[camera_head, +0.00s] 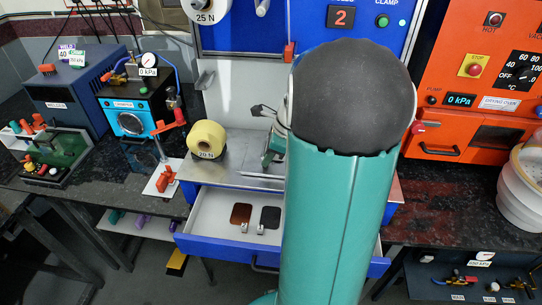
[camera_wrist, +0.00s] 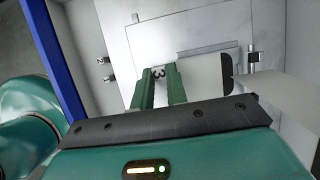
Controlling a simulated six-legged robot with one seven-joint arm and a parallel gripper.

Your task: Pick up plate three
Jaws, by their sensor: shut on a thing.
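In the wrist view my gripper (camera_wrist: 160,84) has its two green fingers close together on either side of a small tab marked 3, the visible part of plate three (camera_wrist: 158,72). The fingers are shut on it. The rest of the plate cannot be told apart from the pale surfaces around it.
The drawer has a blue front (camera_head: 222,250) and sits below a metal worktop with a yellow roll (camera_head: 207,139). A blue pump box (camera_head: 135,105) stands at left. An orange drying oven (camera_head: 480,80) and a white ribbed vessel (camera_head: 516,195) stand at right.

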